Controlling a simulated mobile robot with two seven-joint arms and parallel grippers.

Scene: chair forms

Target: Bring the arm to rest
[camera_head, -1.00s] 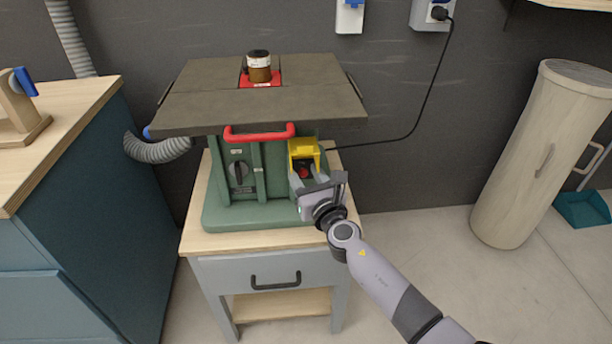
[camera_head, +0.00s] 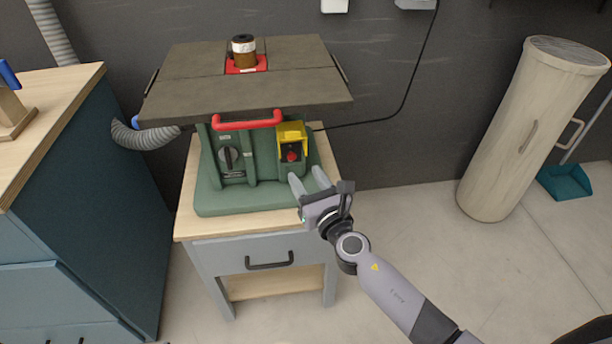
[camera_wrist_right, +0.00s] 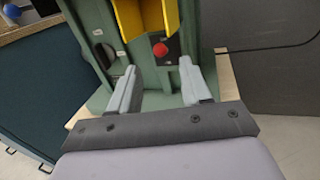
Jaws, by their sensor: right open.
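My right gripper (camera_head: 310,183) is open and empty in front of the green machine (camera_head: 262,165), at its lower right. Its two fingers also show in the right wrist view (camera_wrist_right: 158,85), apart, with the machine's green body behind them. The machine carries a yellow switch cover (camera_head: 292,135), which is raised, and a red button (camera_head: 292,156) beneath it. The red button (camera_wrist_right: 160,49) lies beyond the fingertips in the wrist view, with a gap between. My left gripper is not in view.
The machine stands on a wooden-topped stand (camera_head: 190,225) with a grey drawer. A red bar (camera_head: 248,121) runs under its dark table top (camera_head: 245,92). A blue cabinet (camera_head: 90,200) stands left, a pale cylinder (camera_head: 525,130) right. Floor between stand and cylinder is clear.

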